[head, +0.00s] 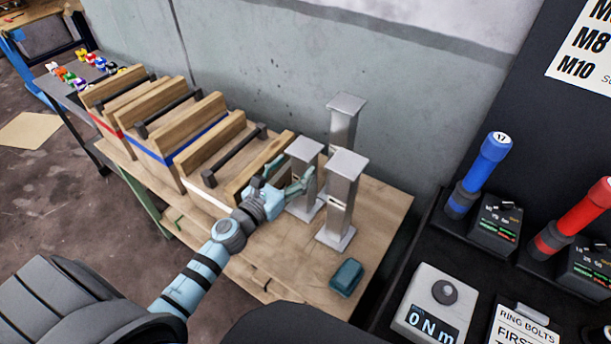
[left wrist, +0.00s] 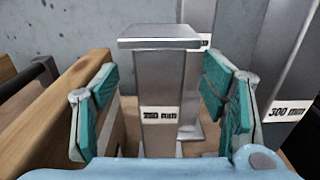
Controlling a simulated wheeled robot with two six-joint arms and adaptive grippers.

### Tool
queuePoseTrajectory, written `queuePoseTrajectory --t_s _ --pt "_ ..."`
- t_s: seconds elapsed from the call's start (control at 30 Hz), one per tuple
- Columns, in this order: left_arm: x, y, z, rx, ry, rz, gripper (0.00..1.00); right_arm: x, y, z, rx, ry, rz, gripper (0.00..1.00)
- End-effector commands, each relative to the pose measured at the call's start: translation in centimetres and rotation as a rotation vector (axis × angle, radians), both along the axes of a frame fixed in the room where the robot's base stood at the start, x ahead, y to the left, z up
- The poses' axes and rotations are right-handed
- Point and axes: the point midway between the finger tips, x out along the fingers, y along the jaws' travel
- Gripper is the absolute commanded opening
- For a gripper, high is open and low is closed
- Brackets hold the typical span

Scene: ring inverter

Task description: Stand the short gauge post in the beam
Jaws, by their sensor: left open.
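Three grey metal gauge posts with square caps and feet stand upright on the wooden bench. The short post (head: 304,178) looks the lowest. It stands between the teal fingers of my left gripper (head: 287,177), which is open. In the left wrist view this post (left wrist: 159,85) fills the gap between the fingers, with space on both sides; its label is too blurred to read surely. A post (head: 342,198) marked 300 mm in the wrist view stands to its right, and a taller post (head: 344,118) stands behind. I cannot identify the beam. My right gripper is not in view.
Wooden crates with dark handles (head: 230,158) stand close left of the gripper. A teal block (head: 346,277) lies near the bench's front edge. The bench top (head: 385,205) is bare right of the posts. Blue (head: 480,175) and red (head: 573,218) torque tools stand at right.

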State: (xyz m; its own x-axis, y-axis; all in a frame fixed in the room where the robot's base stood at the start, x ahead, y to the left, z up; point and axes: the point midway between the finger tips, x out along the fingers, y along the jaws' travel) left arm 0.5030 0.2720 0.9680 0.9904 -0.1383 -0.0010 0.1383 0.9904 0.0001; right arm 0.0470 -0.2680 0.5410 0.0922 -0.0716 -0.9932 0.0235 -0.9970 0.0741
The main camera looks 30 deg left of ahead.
Motion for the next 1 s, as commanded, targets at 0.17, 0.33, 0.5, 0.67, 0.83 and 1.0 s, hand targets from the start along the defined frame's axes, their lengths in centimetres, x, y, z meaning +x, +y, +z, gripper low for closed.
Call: queuePoseTrajectory --t_s 0.17,0.33,0.5,0.67,0.83,1.0 --pt "2.7 -0.4 0.4 -0.002 -0.002 -0.001 0.67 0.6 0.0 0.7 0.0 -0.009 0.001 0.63" --pt "5.3 -0.9 0.2 0.0 -0.001 -0.003 0.67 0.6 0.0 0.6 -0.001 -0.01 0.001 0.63" --pt "5.5 -0.9 0.2 0.001 0.0 -0.004 0.67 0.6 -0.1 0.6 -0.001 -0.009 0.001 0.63" --pt "5.4 -0.9 0.2 0.0 0.0 -0.003 0.46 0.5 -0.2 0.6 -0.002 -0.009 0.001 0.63" --pt "5.4 -0.9 0.2 0.0 0.0 -0.003 0.19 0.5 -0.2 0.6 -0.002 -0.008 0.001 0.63" --pt "5.4 -0.9 0.2 0.0 0.0 -0.003 0.0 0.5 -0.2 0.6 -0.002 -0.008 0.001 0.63"
